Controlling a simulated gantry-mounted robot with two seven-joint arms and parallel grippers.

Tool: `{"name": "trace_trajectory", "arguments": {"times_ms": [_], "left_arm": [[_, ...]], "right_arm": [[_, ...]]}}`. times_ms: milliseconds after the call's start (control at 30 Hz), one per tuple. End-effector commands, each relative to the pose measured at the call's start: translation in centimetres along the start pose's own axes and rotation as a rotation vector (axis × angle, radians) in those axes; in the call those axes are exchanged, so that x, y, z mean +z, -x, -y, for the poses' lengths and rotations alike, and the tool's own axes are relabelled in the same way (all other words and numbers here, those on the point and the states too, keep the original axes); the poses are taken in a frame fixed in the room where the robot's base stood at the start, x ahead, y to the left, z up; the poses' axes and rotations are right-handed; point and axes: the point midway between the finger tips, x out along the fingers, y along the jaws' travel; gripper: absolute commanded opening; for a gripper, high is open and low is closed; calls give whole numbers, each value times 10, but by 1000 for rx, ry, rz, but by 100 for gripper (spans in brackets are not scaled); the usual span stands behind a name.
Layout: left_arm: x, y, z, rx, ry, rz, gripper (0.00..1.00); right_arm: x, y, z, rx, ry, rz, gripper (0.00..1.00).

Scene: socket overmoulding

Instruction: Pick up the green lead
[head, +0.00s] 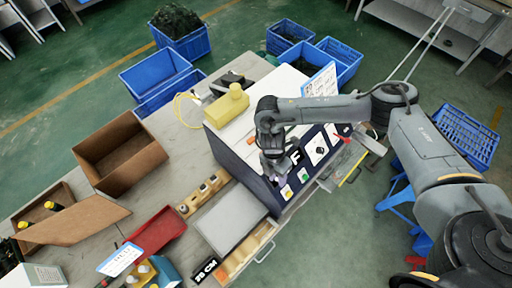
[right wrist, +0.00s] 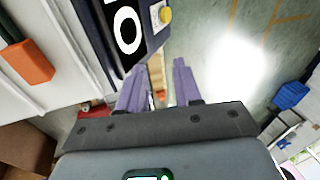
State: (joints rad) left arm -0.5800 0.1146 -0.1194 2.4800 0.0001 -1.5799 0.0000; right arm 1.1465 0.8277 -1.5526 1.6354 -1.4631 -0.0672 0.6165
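I cannot make out a green lead for certain in either view. My right gripper (head: 275,180) is in front of the dark front panel of the machine (head: 252,165), pointing down. In the right wrist view its two purple fingers (right wrist: 159,66) are apart with nothing held between them. My left gripper is not in view.
A grey-topped tray (head: 230,222) and a wooden block strip (head: 203,193) lie left of the machine. A red bin (head: 155,230) and a brown box (head: 120,155) are farther left. Blue crates (head: 155,72) stand behind.

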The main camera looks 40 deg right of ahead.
Motion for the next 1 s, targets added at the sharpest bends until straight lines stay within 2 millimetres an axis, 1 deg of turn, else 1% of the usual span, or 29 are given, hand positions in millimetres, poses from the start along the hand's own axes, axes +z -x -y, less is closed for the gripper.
{"name": "trace_trajectory", "arguments": {"times_ms": [33,100,167,200,300,400,500,800,1000], "left_arm": [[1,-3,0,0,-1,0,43],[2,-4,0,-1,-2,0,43],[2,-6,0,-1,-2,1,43],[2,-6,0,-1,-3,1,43],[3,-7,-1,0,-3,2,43],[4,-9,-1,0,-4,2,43],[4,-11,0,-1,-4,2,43],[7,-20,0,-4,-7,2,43],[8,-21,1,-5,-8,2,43]], "right_arm": [[17,22,-14,47,-20,27,34],[33,49,-27,101,-38,52,34],[42,72,-37,146,-50,66,34],[46,86,-43,175,-56,73,34],[51,115,-55,233,-63,81,34],[52,128,-62,264,-62,84,34],[52,125,-67,274,-62,85,34],[56,91,-78,277,-62,85,34],[56,83,-80,278,-61,85,34]]}}
